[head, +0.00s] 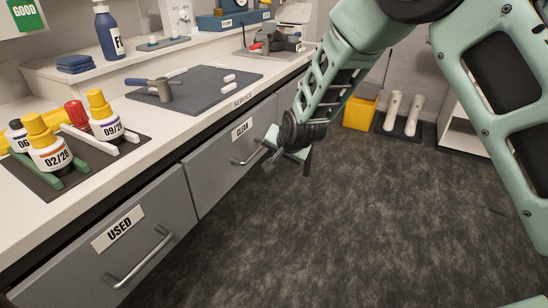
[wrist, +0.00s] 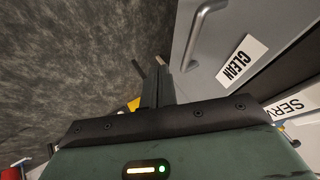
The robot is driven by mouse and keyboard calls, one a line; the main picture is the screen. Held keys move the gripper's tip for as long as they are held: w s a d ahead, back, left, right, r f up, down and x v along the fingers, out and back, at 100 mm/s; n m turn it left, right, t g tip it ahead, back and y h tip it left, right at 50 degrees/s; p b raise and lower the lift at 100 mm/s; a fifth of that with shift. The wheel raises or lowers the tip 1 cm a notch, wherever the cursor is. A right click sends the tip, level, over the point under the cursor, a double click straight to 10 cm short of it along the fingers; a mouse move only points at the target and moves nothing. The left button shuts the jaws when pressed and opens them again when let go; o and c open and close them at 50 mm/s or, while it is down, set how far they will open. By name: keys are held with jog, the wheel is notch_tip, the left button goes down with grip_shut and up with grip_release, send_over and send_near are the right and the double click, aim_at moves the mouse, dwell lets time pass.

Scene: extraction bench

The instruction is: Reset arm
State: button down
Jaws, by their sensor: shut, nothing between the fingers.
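My arm reaches down from the upper right in the head view. My gripper (head: 271,160) hangs in front of the bench, close to the handle of the drawer labelled CLEAN (head: 222,150). It is shut and empty. In the wrist view the gripper's fingers (wrist: 150,68) point up over the dark floor, left of the drawer handle (wrist: 203,30). A gap shows between the fingers and the handle in that view. Both the CLEAN drawer and the drawer labelled USED (head: 125,235) look closed.
A yellow bin (head: 360,112) and two pale cylinders (head: 403,115) stand on the floor behind.

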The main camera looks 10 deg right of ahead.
jog(key=s+a+r+n+g+y, duration=0.1)
jog(key=s+r+n+g, duration=0.2)
jog(key=s, duration=0.7)
jog(key=s+a+r+n+g, duration=0.1)
jog(key=s+r+n, duration=0.3)
jog(key=s, duration=0.6)
jog(key=s+d+r+n+g+h, duration=0.1)
jog(key=s+d+r+n+g, duration=0.15)
jog(key=s, duration=0.75)
jog(key=s+d+r+n+g+h, duration=0.15)
jog(key=s+d+n, duration=0.25)
jog(key=s, duration=0.7)
notch_tip(320, 180, up, 14)
jog(key=p, duration=1.4)
jog(key=shift+w+f, duration=0.15)
jog(key=shift+w, duration=0.3)
